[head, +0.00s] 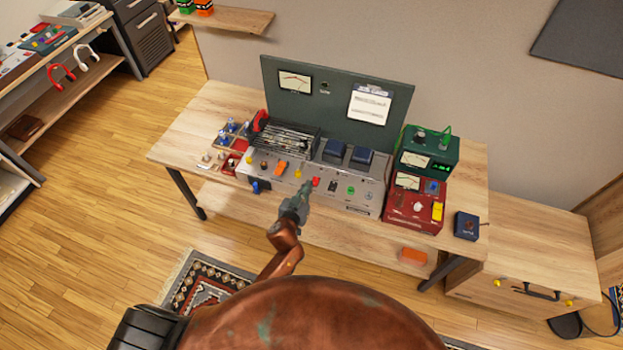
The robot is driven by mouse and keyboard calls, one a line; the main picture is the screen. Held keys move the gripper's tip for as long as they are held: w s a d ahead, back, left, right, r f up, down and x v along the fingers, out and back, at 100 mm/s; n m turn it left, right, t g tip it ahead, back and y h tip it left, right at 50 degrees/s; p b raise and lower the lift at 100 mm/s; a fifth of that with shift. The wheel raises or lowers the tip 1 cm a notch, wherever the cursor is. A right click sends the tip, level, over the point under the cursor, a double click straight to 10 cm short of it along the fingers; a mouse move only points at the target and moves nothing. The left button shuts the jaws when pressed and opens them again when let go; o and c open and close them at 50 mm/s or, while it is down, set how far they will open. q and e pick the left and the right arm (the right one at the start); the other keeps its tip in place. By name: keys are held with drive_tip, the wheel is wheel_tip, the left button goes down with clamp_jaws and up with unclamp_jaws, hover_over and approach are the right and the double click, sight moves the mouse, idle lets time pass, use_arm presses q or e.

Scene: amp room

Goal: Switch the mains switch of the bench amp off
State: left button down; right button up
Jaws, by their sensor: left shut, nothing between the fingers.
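The bench amp (257,166) is a grey chassis on the wooden workbench, with its front panel facing me. The panel carries several small knobs and switches, among them an orange one (280,168), a red one (316,182), a dark one (333,186) and a green one (351,190). I cannot tell for sure which is the mains switch or its position. My left gripper (306,187) is shut and empty, in front of the middle of the panel, close to the red part. Whether it touches anything is unclear. My right gripper is out of view.
A red meter unit (415,204) with a green unit (428,151) behind it stands right of the amp. A small blue box (466,226) is further right. Small parts (207,157) lie to the left. A dark green panel (335,94) rises behind.

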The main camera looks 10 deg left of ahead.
use_arm(q)
drive_tip(key=v, duration=0.5)
drive_tip(key=shift+s+f, duration=0.35)
